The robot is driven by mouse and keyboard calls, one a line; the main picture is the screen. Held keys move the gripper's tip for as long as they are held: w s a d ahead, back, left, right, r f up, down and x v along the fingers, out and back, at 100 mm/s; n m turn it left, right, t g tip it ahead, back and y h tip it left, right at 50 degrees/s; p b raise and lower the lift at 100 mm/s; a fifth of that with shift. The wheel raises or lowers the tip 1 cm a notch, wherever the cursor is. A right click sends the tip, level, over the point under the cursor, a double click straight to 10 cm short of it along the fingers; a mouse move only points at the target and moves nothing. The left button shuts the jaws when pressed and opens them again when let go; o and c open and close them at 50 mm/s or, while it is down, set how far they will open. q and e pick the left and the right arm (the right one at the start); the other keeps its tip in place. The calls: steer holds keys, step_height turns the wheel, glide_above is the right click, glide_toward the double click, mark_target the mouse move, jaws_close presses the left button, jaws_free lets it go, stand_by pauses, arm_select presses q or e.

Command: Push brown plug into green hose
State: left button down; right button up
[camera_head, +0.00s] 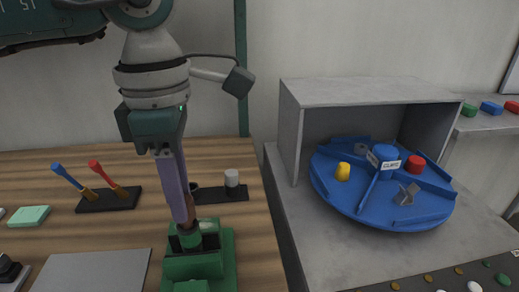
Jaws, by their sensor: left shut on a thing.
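My left gripper (184,216) comes down from the upper left, with long purple fingers that look shut. A small brown piece, which looks like the brown plug (191,206), shows at the low end of the fingers. My right gripper is not in view.
A black stand with blue and red tools (108,197) is at left. A black block with a grey-white knob (231,178) stands close behind the holder. A grey box (290,135) with a blue turntable (350,203) is at right. A grey plate (92,272) lies front left.

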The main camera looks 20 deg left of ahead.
arm_select(q)
steer(key=shift+f+b, duration=0.5)
steer(key=shift+f, duration=0.15)
steer(key=c, duration=0.5)
jaws_free()
steer(key=shift+r, duration=0.1)
step_height(320, 180, up, 10)
